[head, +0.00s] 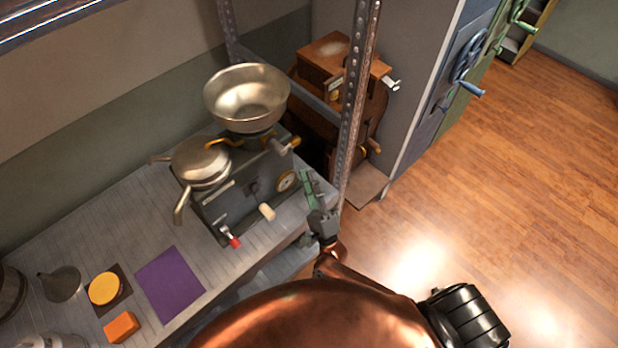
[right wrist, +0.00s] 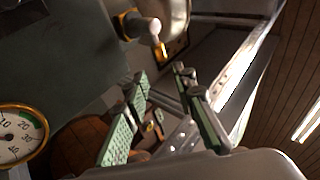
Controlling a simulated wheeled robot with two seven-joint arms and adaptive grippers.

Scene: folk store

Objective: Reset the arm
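My right gripper (head: 311,187) is at the right edge of the workbench, close beside the grey machine (head: 245,190). In the right wrist view its two green-padded fingers (right wrist: 160,80) stand apart with a gap, and nothing is seen held between them. The machine's dial (right wrist: 20,135) shows at the left of that view. The machine carries a metal bowl (head: 247,95) on top, with spouts and a lidded pan at its left. My left gripper is not in view.
On the bench (head: 110,215) lie a purple mat (head: 170,284), an orange block (head: 121,327), a yellow disc (head: 104,288) and a metal funnel (head: 62,283). A perforated metal post (head: 355,100) rises behind my gripper. A wooden grinder (head: 335,75) stands beyond. Wooden floor (head: 500,180) is open at right.

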